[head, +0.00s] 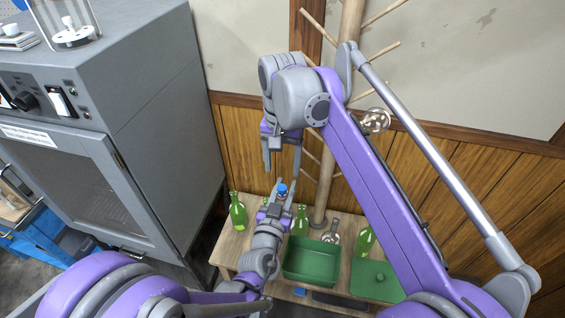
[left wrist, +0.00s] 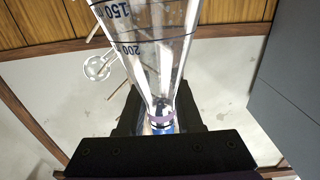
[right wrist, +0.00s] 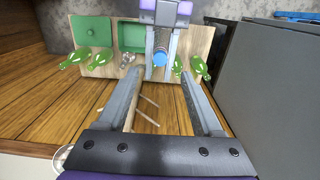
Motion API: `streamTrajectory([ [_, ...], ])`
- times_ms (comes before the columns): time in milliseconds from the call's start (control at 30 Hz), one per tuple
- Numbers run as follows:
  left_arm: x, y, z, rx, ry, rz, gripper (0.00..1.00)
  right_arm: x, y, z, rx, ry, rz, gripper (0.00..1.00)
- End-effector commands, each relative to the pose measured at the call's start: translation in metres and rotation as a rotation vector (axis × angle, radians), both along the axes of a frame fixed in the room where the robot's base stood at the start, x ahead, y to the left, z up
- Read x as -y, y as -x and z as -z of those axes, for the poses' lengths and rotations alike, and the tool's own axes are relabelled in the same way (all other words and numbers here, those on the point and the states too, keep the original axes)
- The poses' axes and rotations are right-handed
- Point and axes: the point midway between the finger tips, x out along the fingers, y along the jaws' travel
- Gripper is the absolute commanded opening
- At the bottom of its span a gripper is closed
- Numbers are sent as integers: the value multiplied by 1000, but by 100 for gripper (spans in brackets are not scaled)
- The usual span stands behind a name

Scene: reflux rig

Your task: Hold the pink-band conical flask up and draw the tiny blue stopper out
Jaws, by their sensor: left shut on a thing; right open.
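The conical flask (left wrist: 150,45) is clear glass with black graduation marks and fills the upper middle of the left wrist view. A pink-purple band (left wrist: 162,117) circles its neck. My left gripper (left wrist: 158,108) is shut on the flask at its neck; it also shows in the head view (head: 279,203), above the wooden table. The tiny blue stopper (head: 282,188) sits in the flask's mouth; it also shows in the right wrist view (right wrist: 160,58). My right gripper (head: 283,158) is open and empty, pointing down above the stopper, its fingers apart on either side of it in its wrist view.
A grey oven cabinet (head: 160,90) stands at the left.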

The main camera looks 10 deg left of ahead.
Motion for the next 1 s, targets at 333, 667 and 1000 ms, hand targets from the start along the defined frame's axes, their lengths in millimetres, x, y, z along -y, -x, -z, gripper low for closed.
streamTrajectory([
  [333, 0, 0, 0, 0, 0, 0, 0, -1, 0, 36, -1, 1, 0, 68],
  [667, 0, 0, 0, 0, 0, 0, 0, 0, 0, 66, -1, 1, 0, 68],
  [1000, 0, 0, 0, 0, 0, 0, 0, 0, 0, 69, -1, 1, 0, 68],
])
